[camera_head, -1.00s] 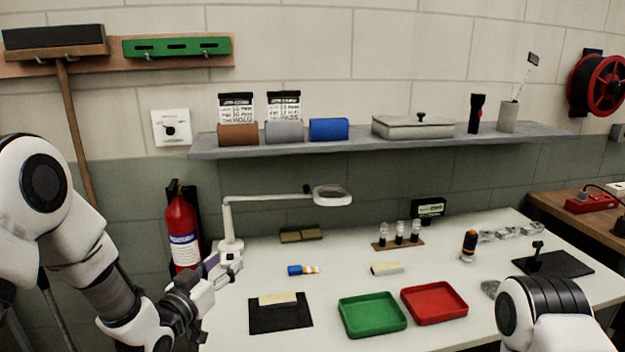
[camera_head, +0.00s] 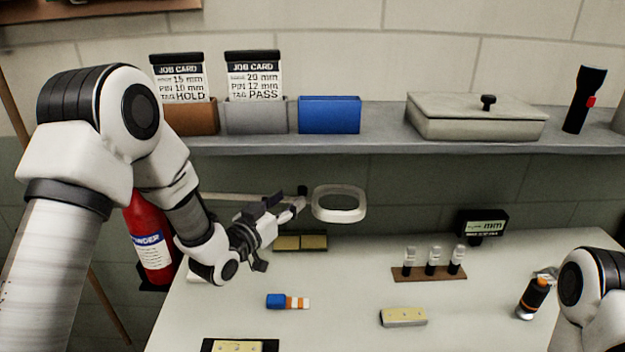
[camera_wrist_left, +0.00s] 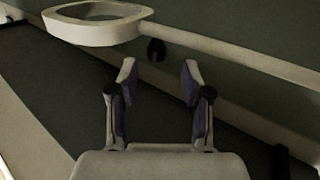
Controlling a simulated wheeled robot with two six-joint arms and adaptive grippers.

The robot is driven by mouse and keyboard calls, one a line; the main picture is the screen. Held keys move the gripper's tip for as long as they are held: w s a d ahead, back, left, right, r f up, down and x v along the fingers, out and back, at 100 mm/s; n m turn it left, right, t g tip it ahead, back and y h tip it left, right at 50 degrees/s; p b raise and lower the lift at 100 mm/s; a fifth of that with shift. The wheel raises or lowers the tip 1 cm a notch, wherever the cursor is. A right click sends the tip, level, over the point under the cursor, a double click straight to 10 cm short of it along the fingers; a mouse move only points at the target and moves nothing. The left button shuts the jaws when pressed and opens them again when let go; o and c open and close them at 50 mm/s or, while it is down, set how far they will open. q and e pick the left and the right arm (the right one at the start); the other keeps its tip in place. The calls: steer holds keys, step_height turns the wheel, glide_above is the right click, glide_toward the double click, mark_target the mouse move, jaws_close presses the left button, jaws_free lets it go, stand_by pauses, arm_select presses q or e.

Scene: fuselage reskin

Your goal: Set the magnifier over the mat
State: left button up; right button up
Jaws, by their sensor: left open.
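The magnifier (camera_head: 361,205) is a white oval ring lens on a thin white arm with a dark knob (camera_head: 302,190) near the ring. It stands over the back of the white table, away from the mat. The black mat (camera_head: 208,346) is at the bottom edge, partly cut off, with a pale yellowish piece on it. My left gripper (camera_head: 285,212) is open and empty beside the magnifier's arm, left of the ring. In the left wrist view the magnifier (camera_wrist_left: 90,31) and knob (camera_wrist_left: 156,50) lie beyond the open fingertips (camera_wrist_left: 158,75). My right gripper is out of view.
A shelf (camera_head: 380,144) with job cards, bins and a lidded box runs above. On the table are a blue-and-orange object (camera_head: 287,301), a yellowish block (camera_head: 403,316), a vial rack (camera_head: 429,273) and an orange-black tool (camera_head: 532,298). A fire extinguisher (camera_head: 150,240) stands left.

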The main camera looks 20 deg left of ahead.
mark_target(299, 192)
arm_select(q)
steer(key=x, duration=0.3)
steer(key=p+x, duration=0.1)
steer(key=x, duration=0.1)
steer(key=shift+w+d+r, duration=0.15)
steer(key=shift+w+d, duration=0.05)
steer(key=shift+d, duration=0.25)
steer(key=shift+w, duration=0.3)
steer(key=shift+s+a, duration=0.15)
steer(key=shift+s, duration=0.1)
jaws_close()
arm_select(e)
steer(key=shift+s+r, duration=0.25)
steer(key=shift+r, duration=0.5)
